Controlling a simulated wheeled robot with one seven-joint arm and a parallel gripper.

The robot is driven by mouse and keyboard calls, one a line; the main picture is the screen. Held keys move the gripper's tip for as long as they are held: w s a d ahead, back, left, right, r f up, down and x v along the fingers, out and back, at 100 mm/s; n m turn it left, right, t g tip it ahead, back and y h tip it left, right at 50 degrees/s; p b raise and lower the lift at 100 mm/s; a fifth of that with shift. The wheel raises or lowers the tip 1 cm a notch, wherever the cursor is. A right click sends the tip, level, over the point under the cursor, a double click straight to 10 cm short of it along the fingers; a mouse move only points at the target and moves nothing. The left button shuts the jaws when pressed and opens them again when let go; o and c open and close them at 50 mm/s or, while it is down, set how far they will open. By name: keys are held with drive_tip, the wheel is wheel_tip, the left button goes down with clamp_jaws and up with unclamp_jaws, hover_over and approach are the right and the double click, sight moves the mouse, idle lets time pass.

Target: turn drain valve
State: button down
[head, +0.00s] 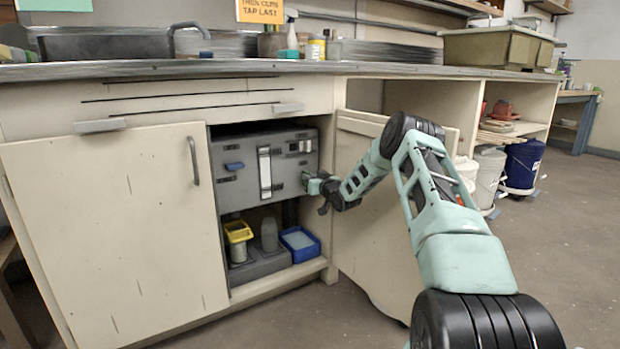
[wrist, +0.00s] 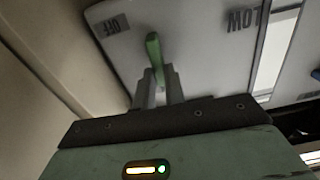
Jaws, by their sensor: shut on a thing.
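A grey unit (head: 232,188) sits inside the open cabinet under the counter. A green valve lever (wrist: 153,50) stands out from its light panel (wrist: 195,60), which carries an "OFF" label and a "LOW" label, both turned over in the wrist view. My gripper (head: 318,186) reaches the right side of the unit's front. In the wrist view, my gripper (wrist: 160,82) is shut on the lever, one finger on each side; the lever's tip shows beyond the fingers. The lever's base is partly hidden by the fingers.
A blue handle (head: 235,166) is on the unit's left. Below are a yellow container (head: 238,232) and a blue tray (head: 300,257). Buckets, one blue (head: 523,165), stand under the counter at right.

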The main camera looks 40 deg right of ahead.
drive_tip(key=shift+s+d+f+m+p, duration=0.2)
drive_tip(key=shift+m+p, duration=0.85)
drive_tip(key=shift+m, duration=1.8)
drive_tip(key=shift+w+d+f+m+p, duration=0.1)
drive_tip(key=shift+d+f+m+p, duration=0.2)
drive_tip(key=shift+m+p, duration=1.7)
drive_tip(key=shift+s+d+f+m+p, duration=0.15)
drive_tip(key=shift+f+m, duration=0.15)
drive_tip(key=shift+m, duration=3.45)
drive_tip(key=c, duration=1.5)
unclamp_jaws()
drive_tip(key=shift+o, duration=0.2)
